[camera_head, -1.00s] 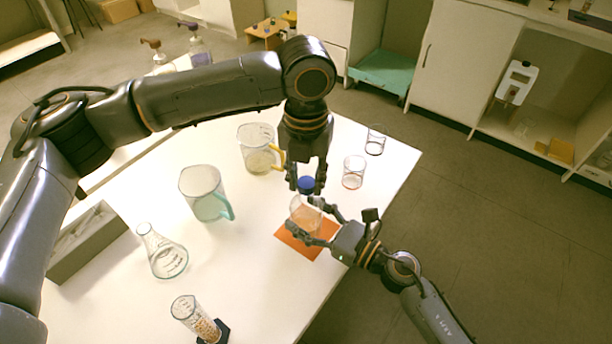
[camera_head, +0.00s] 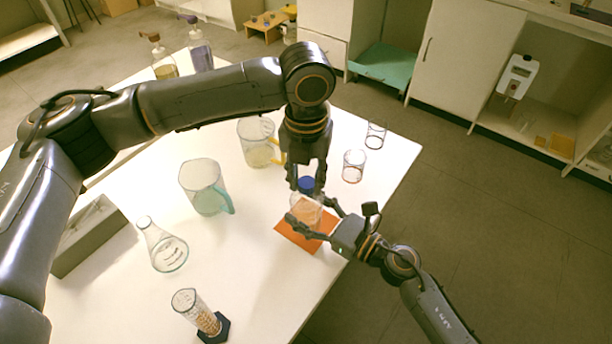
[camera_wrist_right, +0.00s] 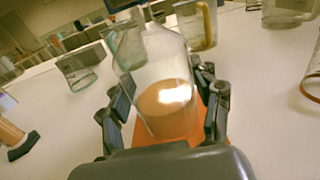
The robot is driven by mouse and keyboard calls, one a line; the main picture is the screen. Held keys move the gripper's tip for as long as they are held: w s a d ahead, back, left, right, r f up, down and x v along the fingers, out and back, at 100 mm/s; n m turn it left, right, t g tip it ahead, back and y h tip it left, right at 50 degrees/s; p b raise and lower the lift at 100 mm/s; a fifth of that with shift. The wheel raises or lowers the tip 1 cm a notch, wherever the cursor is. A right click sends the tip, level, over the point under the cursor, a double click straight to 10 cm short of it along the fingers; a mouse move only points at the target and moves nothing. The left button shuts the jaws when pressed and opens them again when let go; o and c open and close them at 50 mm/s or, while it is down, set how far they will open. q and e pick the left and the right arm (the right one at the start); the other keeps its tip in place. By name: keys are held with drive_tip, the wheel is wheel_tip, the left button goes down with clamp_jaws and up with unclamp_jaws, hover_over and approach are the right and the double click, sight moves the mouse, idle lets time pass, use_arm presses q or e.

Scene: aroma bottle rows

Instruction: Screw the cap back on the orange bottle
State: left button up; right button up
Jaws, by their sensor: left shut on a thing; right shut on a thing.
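The orange bottle (camera_head: 304,213) is clear glass with orange liquid low inside. It stands on an orange mat (camera_head: 290,235) at the table's right side, and fills the middle of the right wrist view (camera_wrist_right: 165,75). My right gripper (camera_head: 312,218) is shut on the bottle's body from the right. The blue cap (camera_head: 306,184) is at the bottle's top. My left gripper (camera_head: 306,186) points down and is shut on the cap. The fingers partly hide the cap and neck, so I cannot tell how the threads sit.
Measuring jugs with yellow (camera_head: 258,145) and teal (camera_head: 205,188) handles, a conical flask (camera_head: 163,247) and a graduated cylinder (camera_head: 197,312) stand left on the white table. Two small beakers (camera_head: 354,166) (camera_head: 375,136) stand behind right. A grey box (camera_head: 88,238) lies at left.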

use_arm(q)
drive_tip(key=shift+f, duration=0.5)
drive_tip(key=m, duration=0.9)
drive_tip(key=shift+w+a+m, duration=0.1)
drive_tip(key=shift+m, duration=0.3)
drive_tip(key=o, duration=0.7)
drive_tip(key=shift+r, duration=2.25)
